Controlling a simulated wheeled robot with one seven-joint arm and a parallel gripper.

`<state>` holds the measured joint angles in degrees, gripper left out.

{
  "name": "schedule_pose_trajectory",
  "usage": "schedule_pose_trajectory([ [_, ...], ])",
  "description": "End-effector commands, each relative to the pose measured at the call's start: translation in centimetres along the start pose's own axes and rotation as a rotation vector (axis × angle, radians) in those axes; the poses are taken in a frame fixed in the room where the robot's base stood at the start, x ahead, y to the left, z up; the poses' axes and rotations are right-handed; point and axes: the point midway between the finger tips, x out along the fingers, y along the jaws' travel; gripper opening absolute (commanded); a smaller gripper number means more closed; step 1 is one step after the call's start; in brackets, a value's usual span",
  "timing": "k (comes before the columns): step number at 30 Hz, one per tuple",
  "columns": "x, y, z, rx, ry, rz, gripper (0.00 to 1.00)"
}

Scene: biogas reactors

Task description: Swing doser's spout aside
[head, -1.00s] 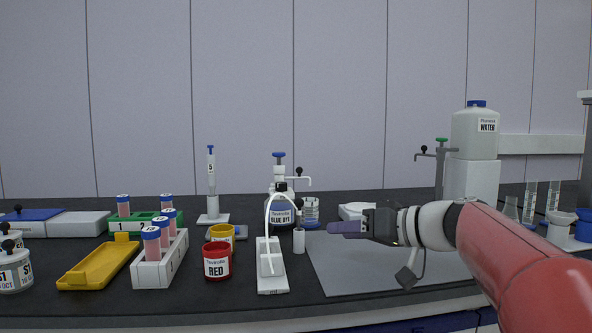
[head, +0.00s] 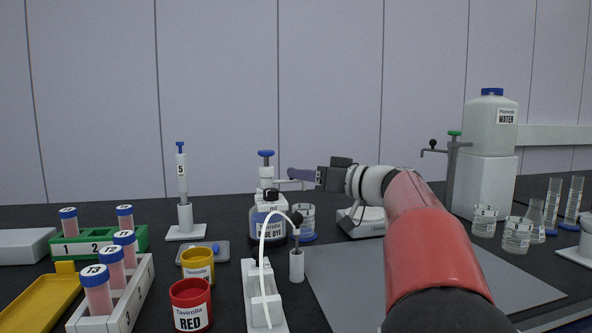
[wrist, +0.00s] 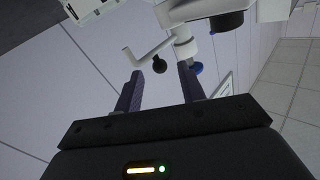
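The doser (head: 267,172) with a blue top is mounted on the blue dye bottle (head: 268,226), behind the middle of the bench. Its thin spout (head: 285,182) points right, and its end is hidden behind my fingers in the head view. My gripper (head: 290,174) is raised beside the doser at spout height. In the wrist view, my gripper (wrist: 160,72) has its two purple fingers apart and nothing held. The bent spout (wrist: 146,52) and a black knob (wrist: 160,64) appear ahead of the gap between the fingertips; I cannot tell whether they touch.
A beaker (head: 304,222) stands right of the bottle, with a white scale (head: 362,223) beyond it. A white stand with a curved tube (head: 264,296), red jar (head: 191,303) and yellow jar (head: 198,264) are in front. The grey mat (head: 335,270) is clear.

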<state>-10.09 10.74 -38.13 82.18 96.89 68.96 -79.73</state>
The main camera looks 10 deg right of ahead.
Motion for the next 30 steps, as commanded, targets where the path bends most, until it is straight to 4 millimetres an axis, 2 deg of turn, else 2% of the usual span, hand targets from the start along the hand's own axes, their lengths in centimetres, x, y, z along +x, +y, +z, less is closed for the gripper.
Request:
schedule_pose_trajectory([
  [3,1.7,0.0,-0.2,0.0,-0.001,0.0,0.4],
  [6,2.4,0.0,-0.1,0.0,-0.001,0.001,0.4],
  [16,2.8,0.0,0.0,0.0,0.0,0.002,0.4],
  [25,2.8,0.0,0.0,0.0,0.0,0.001,0.0],
  [30,2.8,0.0,0.0,0.0,0.0,0.001,0.0],
])
